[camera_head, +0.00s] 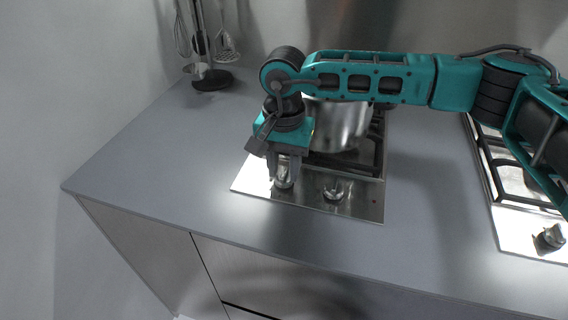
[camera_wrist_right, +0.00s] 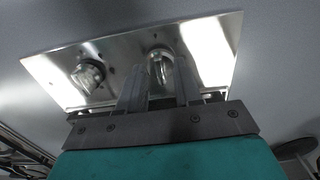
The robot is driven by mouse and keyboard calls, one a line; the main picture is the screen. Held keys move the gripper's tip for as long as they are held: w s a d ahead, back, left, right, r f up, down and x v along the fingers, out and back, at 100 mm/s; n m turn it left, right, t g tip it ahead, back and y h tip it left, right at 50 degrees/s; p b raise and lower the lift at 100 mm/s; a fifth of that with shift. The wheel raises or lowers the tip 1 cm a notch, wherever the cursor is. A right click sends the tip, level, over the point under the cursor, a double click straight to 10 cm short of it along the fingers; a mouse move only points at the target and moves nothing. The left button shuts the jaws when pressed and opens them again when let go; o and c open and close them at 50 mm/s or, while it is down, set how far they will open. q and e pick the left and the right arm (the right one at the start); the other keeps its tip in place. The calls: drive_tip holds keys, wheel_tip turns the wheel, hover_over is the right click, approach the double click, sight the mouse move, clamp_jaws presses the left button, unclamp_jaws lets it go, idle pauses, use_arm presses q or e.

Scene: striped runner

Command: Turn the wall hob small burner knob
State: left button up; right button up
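The left hob (camera_head: 355,206) is a steel panel set in the grey counter, with two round metal knobs along its front. My right gripper (camera_head: 284,177) points down at the left knob (camera_head: 283,183). In the right wrist view the gripper (camera_wrist_right: 160,80) has its fingers apart, one on each side of that knob (camera_wrist_right: 160,66); firm contact does not show. The other knob (camera_head: 335,192) stands free to the right and also shows in the wrist view (camera_wrist_right: 88,76). No marking shows which burner each knob serves. My left gripper is out of view.
A steel pot (camera_head: 340,125) stands on the left hob behind my right gripper. A second hob (camera_head: 530,242) with a knob (camera_head: 550,237) lies at the right. A utensil stand (camera_head: 210,80) is at the back left. The counter's front left is clear.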

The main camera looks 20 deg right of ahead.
clamp_jaws()
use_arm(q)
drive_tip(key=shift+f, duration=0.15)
